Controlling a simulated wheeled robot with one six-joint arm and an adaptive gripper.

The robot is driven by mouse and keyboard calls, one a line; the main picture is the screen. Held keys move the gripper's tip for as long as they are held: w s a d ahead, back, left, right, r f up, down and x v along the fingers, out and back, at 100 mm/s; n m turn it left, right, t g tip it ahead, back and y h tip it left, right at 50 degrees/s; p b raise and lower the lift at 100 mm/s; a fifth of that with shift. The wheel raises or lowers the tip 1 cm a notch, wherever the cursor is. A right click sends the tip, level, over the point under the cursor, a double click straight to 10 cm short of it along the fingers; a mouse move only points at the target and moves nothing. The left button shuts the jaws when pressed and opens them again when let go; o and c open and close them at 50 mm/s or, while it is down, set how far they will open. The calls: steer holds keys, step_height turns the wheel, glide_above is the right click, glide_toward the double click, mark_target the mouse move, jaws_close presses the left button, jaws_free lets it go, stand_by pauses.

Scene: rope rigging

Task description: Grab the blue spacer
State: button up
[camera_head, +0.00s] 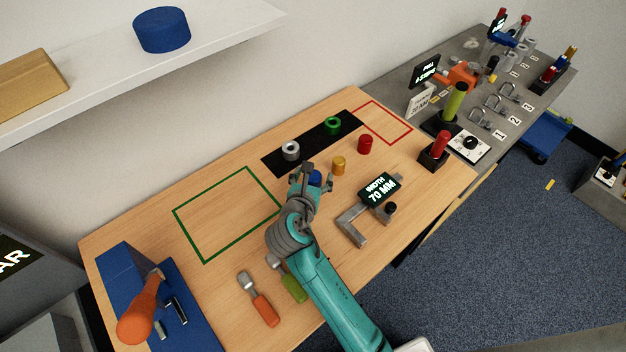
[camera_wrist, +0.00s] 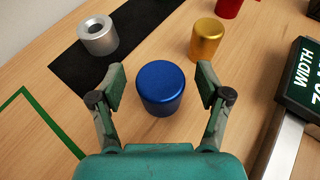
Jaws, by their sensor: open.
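The blue spacer (camera_wrist: 161,88) is a short upright cylinder on the wooden table. In the head view only part of the blue spacer (camera_head: 315,178) shows, behind and between my gripper's fingers. My gripper (camera_wrist: 160,84) is open, with one finger to the left and one to the right of the spacer. There is a visible gap on both sides. In the head view my gripper (camera_head: 312,178) points down at the table over the spacer. Whether the fingertips reach down to the spacer's height I cannot tell.
A gold spacer (camera_wrist: 207,40) stands close behind to the right. A silver ring (camera_wrist: 98,35) and a green ring (camera_head: 333,125) stand on the black strip (camera_head: 312,143). A red spacer (camera_head: 365,144) and a width gauge (camera_head: 352,228) are to the right. The green-outlined area (camera_head: 225,215) is empty.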

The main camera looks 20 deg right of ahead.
steer(key=c, duration=1.3)
